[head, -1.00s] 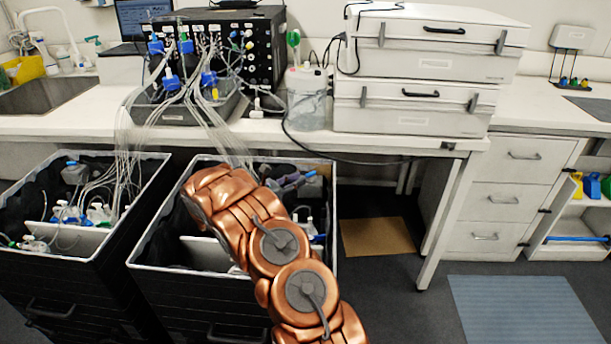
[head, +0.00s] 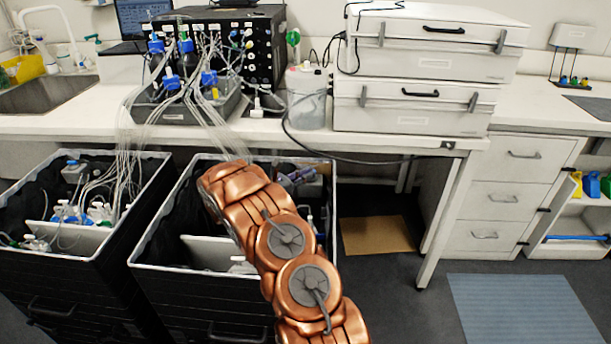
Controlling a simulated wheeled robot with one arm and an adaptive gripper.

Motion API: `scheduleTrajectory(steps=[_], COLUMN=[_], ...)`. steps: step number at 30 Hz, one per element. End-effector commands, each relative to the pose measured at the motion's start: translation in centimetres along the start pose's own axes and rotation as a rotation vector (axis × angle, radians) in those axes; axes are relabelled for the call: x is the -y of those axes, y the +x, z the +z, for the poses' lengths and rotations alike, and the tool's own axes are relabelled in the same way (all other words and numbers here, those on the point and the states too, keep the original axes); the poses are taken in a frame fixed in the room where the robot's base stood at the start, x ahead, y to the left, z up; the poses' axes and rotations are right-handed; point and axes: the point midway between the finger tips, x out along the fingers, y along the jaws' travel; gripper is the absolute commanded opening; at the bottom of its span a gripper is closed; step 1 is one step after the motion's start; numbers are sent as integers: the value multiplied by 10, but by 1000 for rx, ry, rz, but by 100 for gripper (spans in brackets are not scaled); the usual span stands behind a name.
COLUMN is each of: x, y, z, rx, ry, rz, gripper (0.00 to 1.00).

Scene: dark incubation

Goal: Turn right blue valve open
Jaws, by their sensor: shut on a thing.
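Blue caps or valves with thin tubes stand in the tray on the bench in the head view: one at the back left (head: 156,46), one in front (head: 172,82) and one to the right (head: 209,78). I cannot tell whether the right one is the valve in question. My copper arm reaches up from the bottom over the right black bin (head: 200,268) and covers much of its inside. My gripper does not show; it is hidden behind the arm or inside the bin. A purple-grey item (head: 297,178) shows at the bin's back right.
The left black bin (head: 100,262) holds tubing and blue and white fittings. The white bench (head: 400,143) runs above both bins, with stacked white cases (head: 415,112) and a clear jar (head: 306,105). Floor to the right, with a grey-blue mat (head: 522,310), is clear.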

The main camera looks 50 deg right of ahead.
Motion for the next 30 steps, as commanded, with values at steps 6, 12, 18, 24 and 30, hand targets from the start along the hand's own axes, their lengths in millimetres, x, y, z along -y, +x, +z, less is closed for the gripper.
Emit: scheduleTrajectory(steps=[6,12,18,24,30], x=[0,0,2,5,7], y=[0,0,0,1,2], z=[0,0,-2,-4,-4], rx=[0,3,3,4,7], ry=[0,0,-2,-3,-3], rz=[1,21,79,168,265], gripper=[0,0,0,0,0])
